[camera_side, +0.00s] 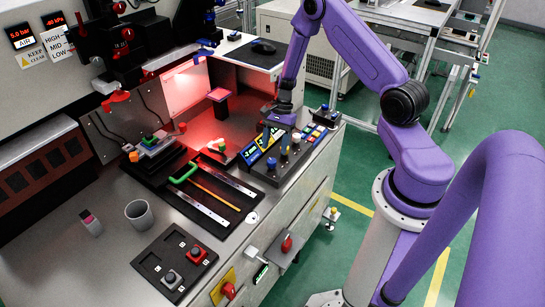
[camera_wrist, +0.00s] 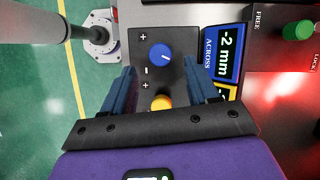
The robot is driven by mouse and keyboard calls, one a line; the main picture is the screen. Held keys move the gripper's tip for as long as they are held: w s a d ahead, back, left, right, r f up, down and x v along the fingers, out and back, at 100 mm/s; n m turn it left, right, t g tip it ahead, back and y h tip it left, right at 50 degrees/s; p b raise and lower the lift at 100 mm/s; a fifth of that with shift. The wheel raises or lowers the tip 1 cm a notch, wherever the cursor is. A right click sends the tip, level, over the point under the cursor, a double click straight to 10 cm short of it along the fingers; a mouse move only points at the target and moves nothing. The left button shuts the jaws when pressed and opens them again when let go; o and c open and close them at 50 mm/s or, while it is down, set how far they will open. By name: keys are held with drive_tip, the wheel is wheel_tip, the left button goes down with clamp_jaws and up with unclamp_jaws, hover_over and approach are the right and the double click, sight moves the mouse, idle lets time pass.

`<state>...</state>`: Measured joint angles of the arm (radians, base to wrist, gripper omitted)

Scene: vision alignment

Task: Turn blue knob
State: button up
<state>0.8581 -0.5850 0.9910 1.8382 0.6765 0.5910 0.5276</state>
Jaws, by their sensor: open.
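The blue knob (camera_wrist: 161,53) sits on a dark panel with plus and minus marks. It has a light pointer line and stands just beyond my fingertips in the wrist view. In the side view the blue knob (camera_side: 271,163) is at the near end of the panel. My gripper (camera_wrist: 162,76) is open, its two blue fingers apart and empty. A yellow knob (camera_wrist: 161,103) lies between the fingers, closer to the palm. In the side view my gripper (camera_side: 277,143) points down over the panel, and its fingers hide part of the knob row.
A display (camera_wrist: 223,52) reading "-2 mm ACROSS" stands right beside the right finger. A green knob (camera_wrist: 298,30) marked FREE and LOCK is at the far right. A green handle (camera_side: 183,173) and a grey cup (camera_side: 139,214) are on the bench.

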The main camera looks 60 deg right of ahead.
sight(272, 160)
drive_tip(key=shift+x, duration=2.5)
drive_tip(key=shift+c, duration=0.2)
drive_tip(key=c, duration=1)
